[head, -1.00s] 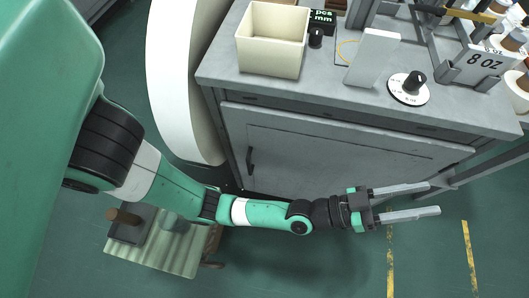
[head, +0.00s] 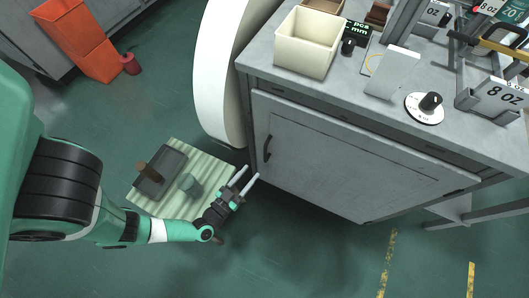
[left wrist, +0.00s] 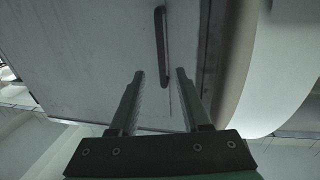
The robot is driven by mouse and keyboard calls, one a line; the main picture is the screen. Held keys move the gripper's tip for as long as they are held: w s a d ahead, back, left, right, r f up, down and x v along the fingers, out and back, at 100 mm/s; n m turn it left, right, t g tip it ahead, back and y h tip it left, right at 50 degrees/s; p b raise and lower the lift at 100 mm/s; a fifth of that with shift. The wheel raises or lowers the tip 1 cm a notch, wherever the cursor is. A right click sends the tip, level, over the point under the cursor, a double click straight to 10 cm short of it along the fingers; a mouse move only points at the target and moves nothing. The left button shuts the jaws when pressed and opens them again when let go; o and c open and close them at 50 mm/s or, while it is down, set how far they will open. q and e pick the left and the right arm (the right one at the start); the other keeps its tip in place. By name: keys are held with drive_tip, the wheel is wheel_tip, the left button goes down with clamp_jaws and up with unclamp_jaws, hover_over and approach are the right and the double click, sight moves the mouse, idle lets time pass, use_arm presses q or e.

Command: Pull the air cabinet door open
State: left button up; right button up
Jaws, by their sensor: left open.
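The air cabinet door (head: 345,165) is a grey panel on the front of the grey cabinet, and it looks shut. Its dark vertical handle (head: 267,148) is near the door's left edge. My left gripper (head: 249,177) is open and empty, a little below and left of the handle in the head view. In the left wrist view the two fingers (left wrist: 159,76) point at the door, with the handle (left wrist: 162,38) ahead of them and apart from the fingertips. The right gripper is not in view.
A white curved body (head: 218,75) stands left of the cabinet. A cream bin (head: 305,42) and a dial (head: 425,107) are on the cabinet top. A ribbed green platform (head: 205,172) with a dark tray lies on the floor near my left arm. Floor before the door is clear.

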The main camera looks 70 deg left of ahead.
sight(265, 154)
use_arm(q)
drive_tip(key=b+x, duration=0.4)
drive_tip(key=x, duration=0.6)
drive_tip(key=shift+w+a, duration=0.1)
drive_tip(key=shift+a, duration=0.15)
clamp_jaws()
idle(0.9)
